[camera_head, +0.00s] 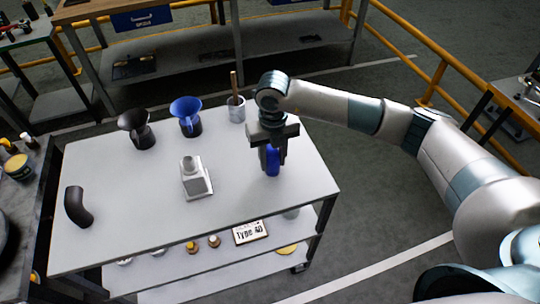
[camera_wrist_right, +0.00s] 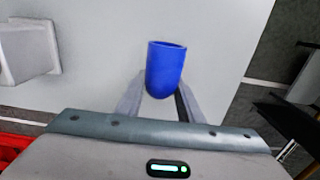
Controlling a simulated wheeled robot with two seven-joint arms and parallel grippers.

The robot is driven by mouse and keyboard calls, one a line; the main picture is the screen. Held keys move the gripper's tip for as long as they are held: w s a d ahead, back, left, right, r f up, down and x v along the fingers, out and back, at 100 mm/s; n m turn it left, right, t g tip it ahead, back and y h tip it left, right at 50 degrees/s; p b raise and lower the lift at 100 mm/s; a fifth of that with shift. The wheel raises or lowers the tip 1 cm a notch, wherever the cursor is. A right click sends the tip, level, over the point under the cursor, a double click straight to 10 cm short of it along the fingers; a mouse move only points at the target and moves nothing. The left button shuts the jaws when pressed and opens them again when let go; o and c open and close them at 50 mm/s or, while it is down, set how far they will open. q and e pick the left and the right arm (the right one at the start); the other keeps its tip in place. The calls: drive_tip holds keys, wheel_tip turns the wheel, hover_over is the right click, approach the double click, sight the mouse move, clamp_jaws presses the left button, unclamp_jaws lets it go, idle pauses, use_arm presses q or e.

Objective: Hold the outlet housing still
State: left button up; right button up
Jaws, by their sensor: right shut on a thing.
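The light grey outlet housing (camera_head: 193,180), a block with a short round neck on a square flange, stands on the table near its middle. It also shows partly cut off at the left edge of the wrist view (camera_wrist_right: 28,52). My right gripper (camera_head: 268,153) is to the right of the housing, apart from it, pointing down. It is shut on a blue tube-shaped piece (camera_head: 272,163), which sits between the fingers in the wrist view (camera_wrist_right: 165,70). Whether the blue piece touches the table cannot be told. My left gripper is not in view.
On the white table (camera_head: 120,235) stand a black funnel-shaped part (camera_head: 137,130), a blue one (camera_head: 188,115), a speckled cup (camera_head: 236,110) with a stick and a dark bent hose (camera_head: 77,206). A lower shelf holds a "Type 40" sign (camera_head: 250,232). The table's front middle is clear.

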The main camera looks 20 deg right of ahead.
sight(273, 154)
drive_tip(key=shift+r+p, duration=0.7)
drive_tip(key=shift+r, duration=1.1)
drive_tip(key=n, duration=0.2)
drive_tip(key=s+r+n, duration=0.1)
drive_tip(key=n, duration=0.1)
drive_tip(key=shift+d+r, duration=0.1)
drive_tip(key=shift+d, duration=0.1)
drive_tip(key=s+d+r+n+b, duration=0.1)
drive_tip(key=s+r+n, duration=0.2)
drive_tip(key=n, duration=1.2)
drive_tip(key=s+d+r+n+b, duration=0.1)
drive_tip(key=s+n, duration=0.6)
drive_tip(key=n, duration=0.9)
wheel_tip(273, 154, up, 3)
drive_tip(key=shift+s+d+f+n+b, duration=0.1)
drive_tip(key=shift+s+d+n+b, duration=0.25)
drive_tip(key=shift+d, duration=0.45)
drive_tip(key=shift+w+a, duration=0.1)
drive_tip(key=shift+w, duration=0.05)
